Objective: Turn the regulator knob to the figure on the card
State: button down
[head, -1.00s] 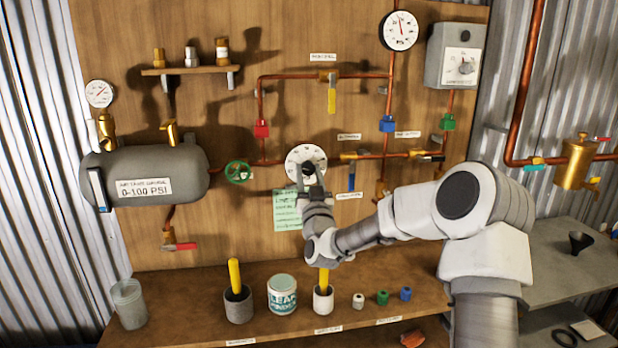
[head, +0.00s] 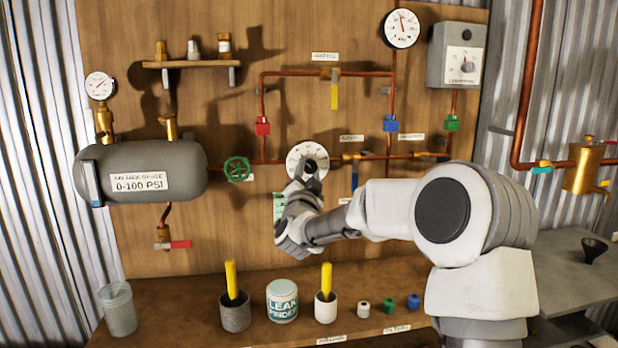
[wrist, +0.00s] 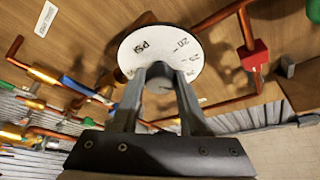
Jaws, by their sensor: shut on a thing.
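The regulator dial (head: 296,152) is a white round plate on the wooden board, with a dark regulator knob (head: 311,167) at its centre. My gripper (head: 309,171) is at the knob, and its jaws are shut on it. The fingers hide most of the knob. The green card (head: 279,206) below the dial is mostly behind my arm, and its figure cannot be read.
A green valve wheel (head: 237,169) sits left of the dial, beside a grey tank (head: 150,172). Copper pipes (head: 330,74) with coloured valves surround the dial. Cups and a tin (head: 282,300) stand on the bench below.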

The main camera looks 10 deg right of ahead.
jog(key=shift+m, duration=0.3)
jog(key=shift+c, duration=2.1)
grip_release()
jog(key=b+v, duration=0.1)
jog(key=v, duration=1.6)
jog(key=shift+s+a, duration=0.15)
jog(key=shift+s, duration=0.05)
jog(key=shift+r, duration=0.1)
